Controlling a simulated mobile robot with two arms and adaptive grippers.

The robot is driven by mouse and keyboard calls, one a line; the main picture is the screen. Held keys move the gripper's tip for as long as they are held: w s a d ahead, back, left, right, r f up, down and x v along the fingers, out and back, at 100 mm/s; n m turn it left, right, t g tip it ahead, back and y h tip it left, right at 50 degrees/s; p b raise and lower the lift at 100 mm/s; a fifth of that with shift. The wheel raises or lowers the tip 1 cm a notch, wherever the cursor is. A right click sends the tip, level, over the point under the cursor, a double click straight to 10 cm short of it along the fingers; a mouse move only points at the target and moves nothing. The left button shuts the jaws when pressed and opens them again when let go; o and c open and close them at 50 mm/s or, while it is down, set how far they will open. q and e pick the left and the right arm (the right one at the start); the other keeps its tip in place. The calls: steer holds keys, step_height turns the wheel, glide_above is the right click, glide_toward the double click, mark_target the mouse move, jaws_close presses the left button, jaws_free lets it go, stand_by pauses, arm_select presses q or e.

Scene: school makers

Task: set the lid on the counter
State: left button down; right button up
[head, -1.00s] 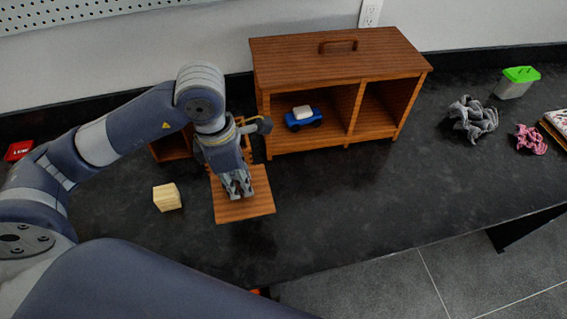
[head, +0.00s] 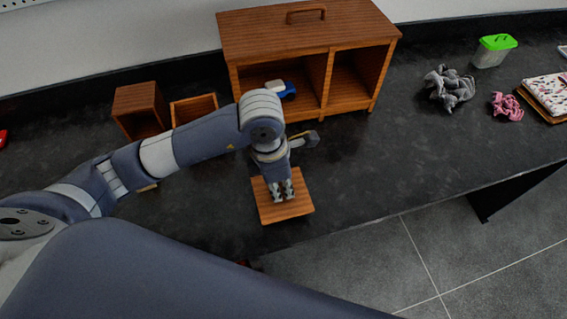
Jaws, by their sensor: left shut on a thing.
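The lid (head: 285,211) is a flat, square, reddish-brown wooden panel in front of the large cabinet, near the counter's front edge. My left gripper (head: 283,197) points down and is shut on the lid. I cannot tell whether the lid touches the dark counter (head: 370,170) or hangs just above it. My right gripper is not in view.
A large wooden cabinet (head: 310,36) stands behind, with a blue toy car (head: 287,90) inside. A small wooden box (head: 140,104) and an open box (head: 195,104) stand left of it. Grey cloth (head: 449,88) lies right. Counter right of the lid is clear.

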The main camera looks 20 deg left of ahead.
arm_select(q)
steer(key=w, duration=0.2)
steer(key=w+p, duration=0.1)
steer(key=w, duration=0.1)
steer(key=w+a, duration=0.1)
steer(key=w, duration=0.1)
steer(key=shift+w+f, duration=0.2)
steer(key=shift+f, duration=0.05)
step_height(320, 180, down, 3)
steer(key=shift+f+p, duration=0.15)
steer(key=shift+p, duration=0.65)
steer(key=shift+f, duration=0.3)
steer(key=c, duration=1.4)
jaws_free()
steer(key=shift+o, duration=0.2)
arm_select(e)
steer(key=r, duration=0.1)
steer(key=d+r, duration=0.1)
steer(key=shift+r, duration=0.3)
arm_select(q)
steer(key=shift+r, duration=0.15)
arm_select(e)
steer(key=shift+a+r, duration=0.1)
